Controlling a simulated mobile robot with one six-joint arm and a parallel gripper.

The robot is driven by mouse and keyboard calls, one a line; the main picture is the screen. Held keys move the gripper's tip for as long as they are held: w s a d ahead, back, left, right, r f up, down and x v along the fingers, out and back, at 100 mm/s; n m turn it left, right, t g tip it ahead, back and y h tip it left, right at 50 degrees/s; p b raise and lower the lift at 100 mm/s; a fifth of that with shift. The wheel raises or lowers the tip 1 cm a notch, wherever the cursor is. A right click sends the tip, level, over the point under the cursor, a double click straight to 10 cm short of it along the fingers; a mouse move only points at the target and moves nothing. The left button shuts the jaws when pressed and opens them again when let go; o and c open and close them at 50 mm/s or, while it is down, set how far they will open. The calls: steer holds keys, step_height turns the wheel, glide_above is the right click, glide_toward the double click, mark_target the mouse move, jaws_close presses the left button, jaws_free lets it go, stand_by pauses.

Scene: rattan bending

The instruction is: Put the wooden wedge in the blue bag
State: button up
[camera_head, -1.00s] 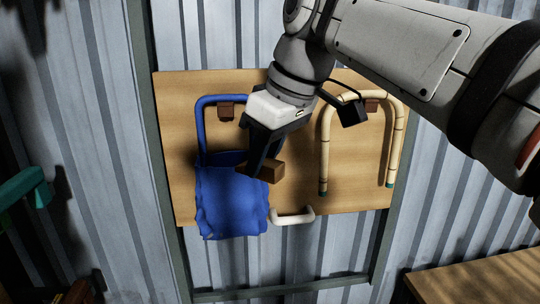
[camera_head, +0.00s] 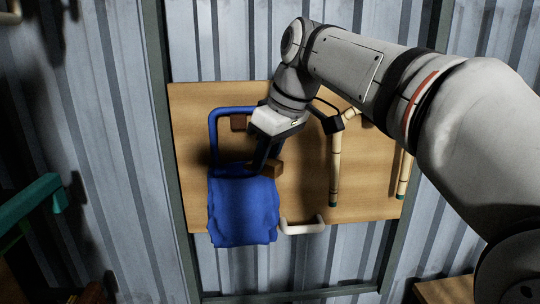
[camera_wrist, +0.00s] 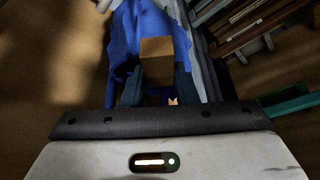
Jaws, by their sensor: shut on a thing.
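The wooden wedge (camera_head: 270,169) is a brown block held between the fingertips of my gripper (camera_head: 264,160). In the wrist view the wedge (camera_wrist: 157,50) sits between the two dark fingers (camera_wrist: 158,80), with blue cloth behind it. The blue bag (camera_head: 243,212) hangs on the wooden board with its handle loop (camera_head: 214,135) above. The gripper and wedge are at the bag's upper right edge in the head view. Whether the wedge is over the bag's opening or in front of it I cannot tell.
The wooden board (camera_head: 190,125) is on a corrugated metal wall (camera_head: 120,150). A bent rattan piece (camera_head: 334,165) hangs right of the gripper. A white handle (camera_head: 302,226) sticks out low, right of the bag. A teal object (camera_head: 30,198) is at the far left.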

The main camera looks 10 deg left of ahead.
steer(key=shift+w+a+f+p, duration=0.1)
steer(key=shift+w+a+p, duration=0.2)
steer(key=shift+w, duration=0.45)
steer(key=shift+w+a+f+p, duration=0.15)
steer(key=shift+w+p, duration=0.25)
steer(key=shift+w, duration=0.3)
steer(key=shift+w+a+r+p, duration=0.1)
steer(key=shift+w+a+p, duration=0.2)
steer(key=shift+w, duration=0.45)
steer(key=shift+f, duration=0.1)
steer(key=o, duration=1)
steer(key=v, duration=0.8)
steer(key=shift+f, duration=0.1)
